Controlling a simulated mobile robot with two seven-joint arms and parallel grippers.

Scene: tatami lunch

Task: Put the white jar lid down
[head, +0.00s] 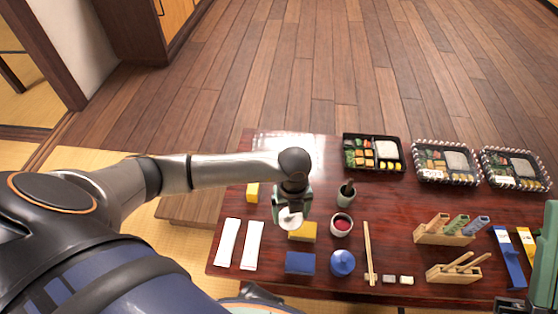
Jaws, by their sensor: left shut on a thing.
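The white jar lid (290,219) is in my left gripper (290,207), which is shut on it and points down over the left part of the dark red table (390,230). The lid looks tilted, with part of it hidden by the fingers. I cannot tell its exact height above the table. An open white jar with red contents (341,225) stands just to the right of the lid. A greenish part of my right gripper (547,255) seems to show at the right edge; its fingertips are not visible.
White packets (228,242) lie left. Bento trays (374,153) line the back.

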